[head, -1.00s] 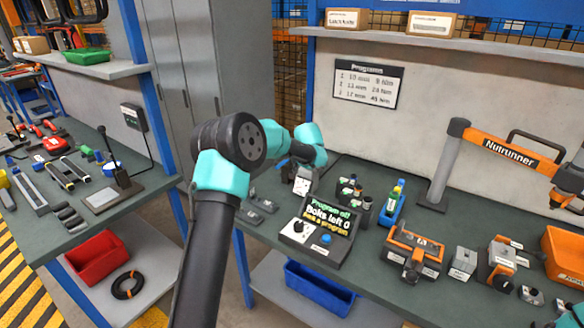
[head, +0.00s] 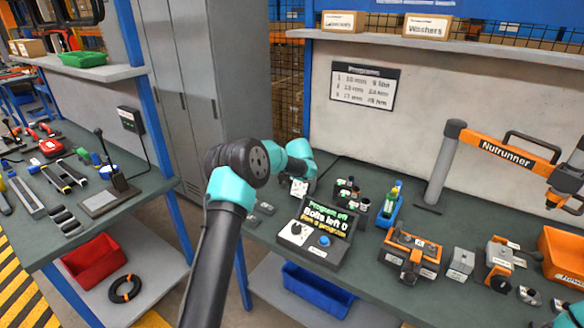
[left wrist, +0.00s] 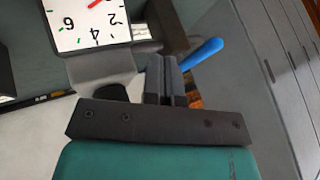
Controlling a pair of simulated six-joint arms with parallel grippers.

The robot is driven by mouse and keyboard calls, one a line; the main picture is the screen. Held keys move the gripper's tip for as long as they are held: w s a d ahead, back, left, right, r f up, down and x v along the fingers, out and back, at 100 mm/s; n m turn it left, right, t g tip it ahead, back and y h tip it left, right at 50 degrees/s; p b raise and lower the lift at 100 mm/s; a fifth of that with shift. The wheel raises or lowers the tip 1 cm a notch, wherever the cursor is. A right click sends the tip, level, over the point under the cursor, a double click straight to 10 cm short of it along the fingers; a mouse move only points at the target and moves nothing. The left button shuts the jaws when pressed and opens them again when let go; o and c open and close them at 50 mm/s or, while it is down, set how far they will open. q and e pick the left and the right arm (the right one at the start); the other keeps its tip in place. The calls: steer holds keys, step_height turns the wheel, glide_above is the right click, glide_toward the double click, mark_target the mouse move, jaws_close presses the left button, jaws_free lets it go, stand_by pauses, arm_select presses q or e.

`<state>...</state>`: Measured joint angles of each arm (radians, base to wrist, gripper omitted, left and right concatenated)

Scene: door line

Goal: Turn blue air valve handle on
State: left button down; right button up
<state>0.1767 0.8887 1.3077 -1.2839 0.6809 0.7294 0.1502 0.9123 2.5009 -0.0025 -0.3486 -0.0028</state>
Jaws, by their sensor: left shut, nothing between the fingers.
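In the left wrist view the blue valve handle (left wrist: 202,54) points up and to the right, just right of my left fingertips. My left gripper (left wrist: 166,62) is shut and empty. The handle's inner end is hidden behind the fingers, and I cannot tell whether they touch it. A white gauge (left wrist: 88,24) with a red needle is left of the fingers, above a grey body (left wrist: 102,67). In the head view the gauge (head: 299,187) stands on the bench below my left wrist, and the handle is hidden. My right gripper is out of view.
A control panel (head: 315,233) showing "Bolts left 0" stands right of the gauge. Behind it are small dark parts and a blue holder (head: 390,207). An orange fixture (head: 409,254) and the Nutrunner arm (head: 507,153) are further right. A grey cabinet (head: 205,80) stands behind.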

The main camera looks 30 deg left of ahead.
arm_select(q)
steer(key=a, duration=0.4)
steer(key=shift+w+a+f, duration=0.2)
steer(key=shift+w+f, duration=0.15)
steer(key=shift+a+m, duration=0.15)
steer(key=shift+m, duration=0.15)
